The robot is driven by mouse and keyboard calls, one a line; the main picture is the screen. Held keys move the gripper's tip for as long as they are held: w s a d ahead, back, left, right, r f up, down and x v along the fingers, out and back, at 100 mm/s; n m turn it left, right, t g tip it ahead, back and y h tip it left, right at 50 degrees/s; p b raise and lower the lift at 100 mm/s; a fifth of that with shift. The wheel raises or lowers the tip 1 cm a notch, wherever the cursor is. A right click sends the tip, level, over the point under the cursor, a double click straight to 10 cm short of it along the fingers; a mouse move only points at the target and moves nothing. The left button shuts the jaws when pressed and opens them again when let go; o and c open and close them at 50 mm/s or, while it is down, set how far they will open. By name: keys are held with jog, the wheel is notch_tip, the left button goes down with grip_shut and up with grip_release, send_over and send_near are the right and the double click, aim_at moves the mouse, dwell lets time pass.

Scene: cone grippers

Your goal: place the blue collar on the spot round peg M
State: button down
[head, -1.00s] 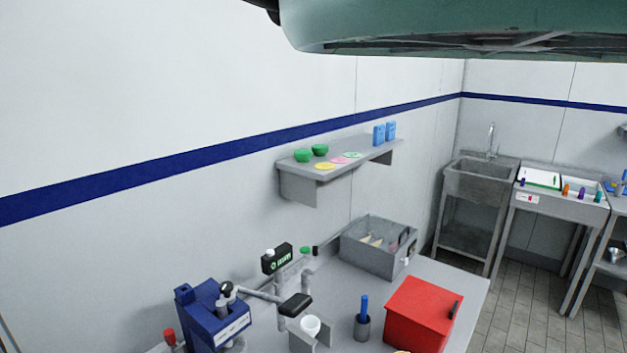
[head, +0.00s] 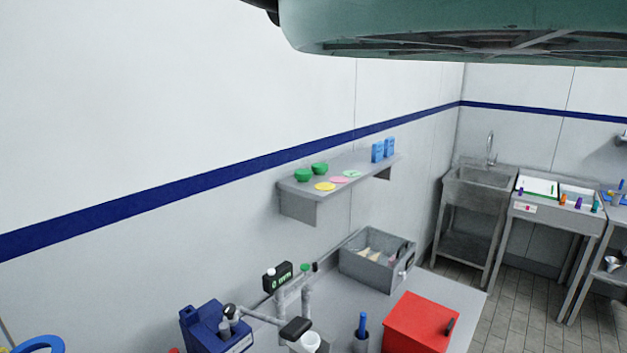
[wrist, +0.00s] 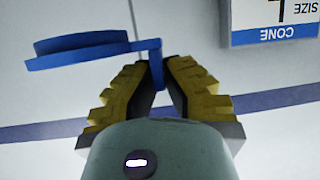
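The blue collar (wrist: 88,42) shows in the wrist view as a flat round blue piece with a thin arm ending in an upright tab. My gripper (wrist: 162,78) has its yellow ridged fingers closed on that tab, and the collar sticks out to the left. In the head view, part of a blue ring (head: 38,344), which looks like this collar, shows at the bottom left corner. My gripper is not seen in the head view. I cannot make out a peg marked M in either view.
A blue machine (head: 212,328), grey pipework (head: 282,305), a blue stick in a grey cup (head: 360,342), a red box (head: 418,322) and a grey bin (head: 352,268) stand on the counter. A wall shelf (head: 300,190) is above. A cone size sign (wrist: 275,15) shows in the wrist view.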

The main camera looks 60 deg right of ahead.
jog(key=s+r+p, duration=0.2)
jog(key=r+p, duration=0.6)
jog(key=s+r+p, duration=0.3)
jog(key=r+p, duration=0.5)
jog(key=shift+s+r+p, duration=0.2)
jog(key=shift+s+p, duration=0.1)
jog(key=shift+p, duration=0.05)
